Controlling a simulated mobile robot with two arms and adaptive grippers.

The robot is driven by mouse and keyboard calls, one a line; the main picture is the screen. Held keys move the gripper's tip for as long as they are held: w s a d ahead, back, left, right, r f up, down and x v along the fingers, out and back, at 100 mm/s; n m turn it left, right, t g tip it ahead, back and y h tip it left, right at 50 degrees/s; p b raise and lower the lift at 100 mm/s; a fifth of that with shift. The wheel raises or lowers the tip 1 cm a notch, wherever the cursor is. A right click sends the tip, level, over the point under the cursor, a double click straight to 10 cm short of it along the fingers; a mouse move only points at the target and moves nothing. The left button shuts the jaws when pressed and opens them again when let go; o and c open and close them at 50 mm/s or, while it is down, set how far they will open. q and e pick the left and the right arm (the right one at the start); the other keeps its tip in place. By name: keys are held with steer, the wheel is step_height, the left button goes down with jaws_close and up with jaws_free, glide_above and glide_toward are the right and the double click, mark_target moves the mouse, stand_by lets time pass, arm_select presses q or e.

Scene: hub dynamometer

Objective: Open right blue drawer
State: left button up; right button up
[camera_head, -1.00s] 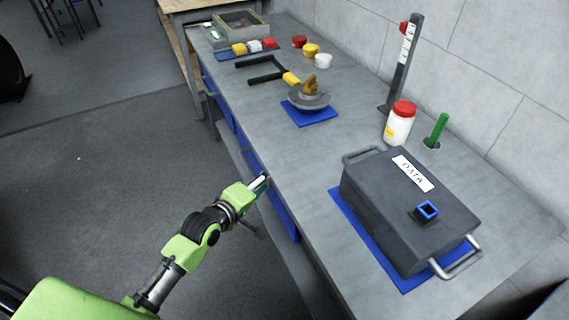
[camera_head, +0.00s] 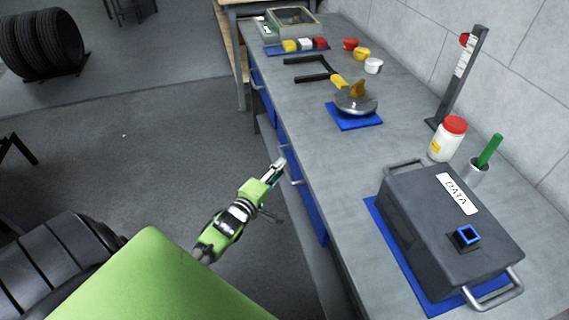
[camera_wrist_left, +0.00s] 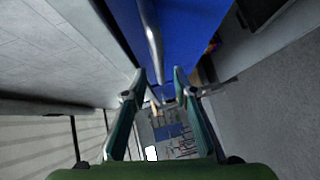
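The nearest blue drawer front (camera_head: 311,214) lies under the bench edge, below the dark DATA box, and looks closed. A small metal handle (camera_head: 296,183) shows at its far end. Another blue drawer front (camera_head: 281,137) is farther along. My left gripper (camera_head: 276,168) is beside the drawer fronts, just outside the bench edge. In the left wrist view its two fingers (camera_wrist_left: 157,88) are apart with nothing between them. A blue front (camera_wrist_left: 190,28) with a silver bar handle (camera_wrist_left: 151,42) is close above the fingers there. I cannot tell whether they touch the handle. My right gripper is not in view.
The grey bench top (camera_head: 330,165) carries the DATA box (camera_head: 440,230), a red-lidded jar (camera_head: 447,140), a green-handled tool in a cup (camera_head: 487,153) and a pan-like metal piece (camera_head: 356,98). The floor (camera_head: 140,150) left of the bench is mostly clear.

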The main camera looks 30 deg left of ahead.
arm_select(q)
steer(key=shift+w+a+f, duration=0.1)
steer(key=shift+w+f, duration=0.1)
steer(key=shift+w, duration=0.85)
steer(key=shift+w+a+f, duration=0.1)
steer(key=shift+w+f, duration=0.05)
steer(key=shift+w, duration=0.9)
steer(key=shift+c, duration=0.2)
jaws_close()
steer(key=s+a+p, duration=0.3)
steer(key=s+a, duration=1.4)
steer(key=s, duration=0.4)
steer(key=shift+a, duration=0.4)
steer(key=shift+o, duration=0.2)
jaws_free()
